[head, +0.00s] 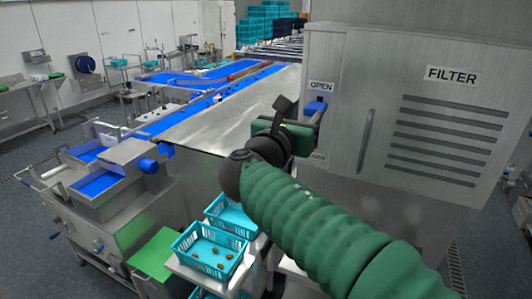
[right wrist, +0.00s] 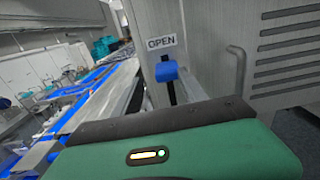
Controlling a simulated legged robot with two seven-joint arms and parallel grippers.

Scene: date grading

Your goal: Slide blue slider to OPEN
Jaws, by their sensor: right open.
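The blue slider (head: 316,107) is on the side of the grey metal cabinet, directly under the OPEN label (head: 321,86). In the right wrist view the blue slider (right wrist: 167,71) sits at the upper part of a dark vertical slot (right wrist: 171,93), just below the OPEN label (right wrist: 161,41). A lower label (head: 319,156) is partly hidden by my gripper. My right gripper (head: 301,112) is open beside the slider, with one dark finger standing to its left. I cannot tell whether it touches the slider. In the wrist view the green gripper body hides the slot's lower end. My left gripper is out of view.
The cabinet's FILTER front (head: 452,74) has vents and a vertical handle (head: 366,141). A steel table (head: 232,116) and blue conveyors (head: 170,120) lie to the left. The space left of the slider above the table is free.

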